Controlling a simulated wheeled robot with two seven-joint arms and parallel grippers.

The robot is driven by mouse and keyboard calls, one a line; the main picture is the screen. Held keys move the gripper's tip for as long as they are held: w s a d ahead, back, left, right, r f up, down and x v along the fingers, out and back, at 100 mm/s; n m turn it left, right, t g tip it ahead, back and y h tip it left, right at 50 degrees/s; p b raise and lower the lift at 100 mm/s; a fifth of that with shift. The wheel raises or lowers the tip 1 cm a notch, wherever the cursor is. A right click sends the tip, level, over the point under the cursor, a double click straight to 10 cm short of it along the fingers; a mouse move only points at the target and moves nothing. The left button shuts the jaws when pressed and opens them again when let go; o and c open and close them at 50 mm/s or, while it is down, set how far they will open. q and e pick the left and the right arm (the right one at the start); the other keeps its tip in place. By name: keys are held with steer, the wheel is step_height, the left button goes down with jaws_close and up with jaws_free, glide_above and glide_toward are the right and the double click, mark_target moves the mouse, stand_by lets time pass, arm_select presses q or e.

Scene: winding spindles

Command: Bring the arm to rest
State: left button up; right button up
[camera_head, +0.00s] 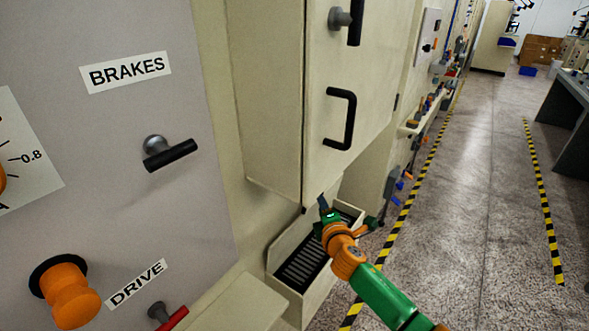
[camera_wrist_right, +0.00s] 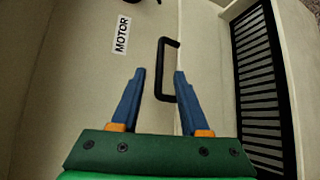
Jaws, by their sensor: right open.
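My right arm, green and orange, comes in from the lower right in the head view. Its gripper (camera_head: 345,217) is over the open drawer or tray at the foot of the cabinet. In the right wrist view the right gripper (camera_wrist_right: 159,85) has its two blue fingers apart with nothing between them. A black handle (camera_wrist_right: 166,68) on the cabinet face shows beyond the fingers; I cannot tell how far off it is. My left gripper is not in view.
The beige cabinet (camera_head: 270,100) bears a black handle (camera_head: 341,118). Below is a tray (camera_head: 275,283) with a black slatted grille (camera_head: 303,266). The BRAKES (camera_head: 126,72) and DRIVE (camera_head: 137,284) panel is close at left. A clear aisle (camera_head: 480,200) runs at right.

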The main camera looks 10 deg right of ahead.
steer(key=s+a+f+m+g, duration=0.3)
steer(key=s+f+m+g, duration=0.2)
steer(key=s+f+m, duration=0.75)
steer(key=s+a+m+g+y, duration=0.15)
steer(key=s+m+g, duration=0.45)
steer(key=s, duration=1.7)
step_height(320, 180, down, 13)
steer(key=n+g+b, duration=0.1)
steer(key=g, duration=0.1)
steer(key=s+d+f+g+b, duration=0.1)
steer(key=s+d+f, duration=0.1)
steer(key=s+f, duration=1.3)
step_height(320, 180, down, 2)
steer(key=shift+d+f+b, duration=0.1)
steer(key=shift+d+b, duration=0.15)
steer(key=shift+b, duration=0.05)
steer(key=shift+n, duration=0.25)
